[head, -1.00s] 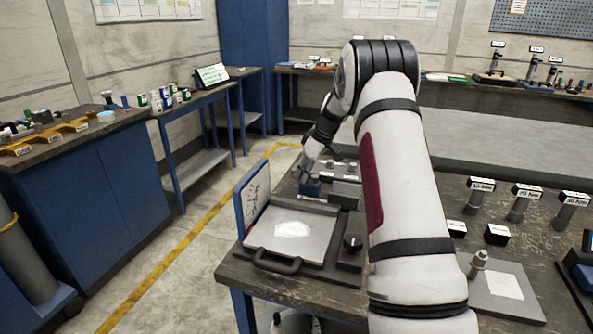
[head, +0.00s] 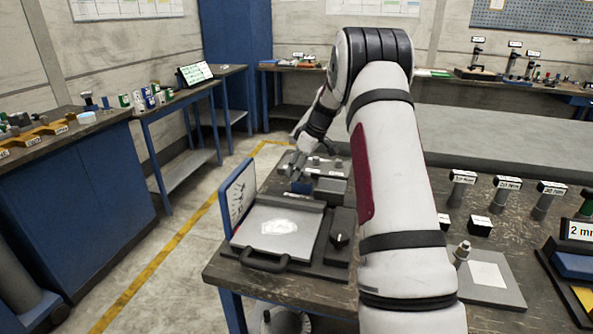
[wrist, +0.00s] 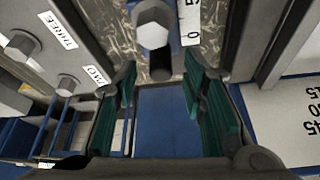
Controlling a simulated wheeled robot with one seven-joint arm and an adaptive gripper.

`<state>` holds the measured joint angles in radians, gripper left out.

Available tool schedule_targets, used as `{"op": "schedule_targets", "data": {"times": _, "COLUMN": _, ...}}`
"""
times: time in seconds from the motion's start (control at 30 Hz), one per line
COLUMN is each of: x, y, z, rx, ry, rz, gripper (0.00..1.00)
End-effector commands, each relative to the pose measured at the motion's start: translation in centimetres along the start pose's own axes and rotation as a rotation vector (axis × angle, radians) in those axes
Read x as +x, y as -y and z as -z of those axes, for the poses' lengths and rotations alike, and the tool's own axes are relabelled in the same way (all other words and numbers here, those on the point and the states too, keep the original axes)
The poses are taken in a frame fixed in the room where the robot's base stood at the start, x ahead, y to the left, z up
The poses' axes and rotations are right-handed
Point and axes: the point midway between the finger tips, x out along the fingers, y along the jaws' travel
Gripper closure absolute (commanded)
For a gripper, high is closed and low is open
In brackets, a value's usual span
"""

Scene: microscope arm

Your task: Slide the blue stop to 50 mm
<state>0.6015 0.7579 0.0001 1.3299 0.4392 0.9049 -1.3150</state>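The blue stop (head: 302,186) sits on a grey fixture behind the press plate in the head view. In the head view my gripper (head: 302,138) is small and partly hidden by my arm. A white scale strip (wrist: 190,22) with a "0" shows at the top of the wrist view; its 50 mm mark is not visible.
A grey hex bolt head (wrist: 153,24) stands just ahead of the fingers. Posts labelled TWO and THREE (wrist: 22,44) are at the left.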

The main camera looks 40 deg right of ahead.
Motion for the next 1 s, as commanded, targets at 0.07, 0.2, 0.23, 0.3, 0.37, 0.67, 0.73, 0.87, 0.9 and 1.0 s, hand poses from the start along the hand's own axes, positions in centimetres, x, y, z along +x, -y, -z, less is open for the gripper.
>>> {"op": "schedule_targets", "data": {"times": 0.07, "x": -1.5, "y": -0.1, "z": 0.0, "rx": 0.000, "ry": -0.002, "rz": -0.003, "gripper": 0.62}}
{"op": "schedule_targets", "data": {"times": 0.2, "x": -4.5, "y": -0.1, "z": 0.0, "rx": -0.001, "ry": -0.002, "rz": -0.005, "gripper": 0.62}}
{"op": "schedule_targets", "data": {"times": 0.23, "x": -5.0, "y": -0.1, "z": 0.0, "rx": -0.001, "ry": -0.002, "rz": -0.004, "gripper": 0.62}}
{"op": "schedule_targets", "data": {"times": 0.3, "x": -6.5, "y": -0.1, "z": 0.0, "rx": -0.001, "ry": -0.002, "rz": -0.004, "gripper": 0.62}}
{"op": "schedule_targets", "data": {"times": 0.37, "x": -7.5, "y": 0.0, "z": 0.0, "rx": 0.000, "ry": -0.002, "rz": -0.002, "gripper": 0.62}}
{"op": "schedule_targets", "data": {"times": 0.67, "x": -10.6, "y": 0.0, "z": 0.0, "rx": -0.001, "ry": 0.000, "rz": -0.001, "gripper": 0.62}}
{"op": "schedule_targets", "data": {"times": 0.73, "x": -10.8, "y": 0.0, "z": 0.0, "rx": -0.001, "ry": 0.000, "rz": -0.001, "gripper": 0.62}}
{"op": "schedule_targets", "data": {"times": 0.87, "x": -10.9, "y": 0.0, "z": 0.0, "rx": -0.001, "ry": 0.000, "rz": 0.000, "gripper": 0.62}}
{"op": "schedule_targets", "data": {"times": 0.9, "x": -10.9, "y": 0.0, "z": 0.0, "rx": -0.001, "ry": 0.000, "rz": 0.000, "gripper": 0.62}}
{"op": "schedule_targets", "data": {"times": 1.0, "x": -10.8, "y": 0.0, "z": 0.0, "rx": -0.001, "ry": 0.000, "rz": 0.000, "gripper": 0.62}}
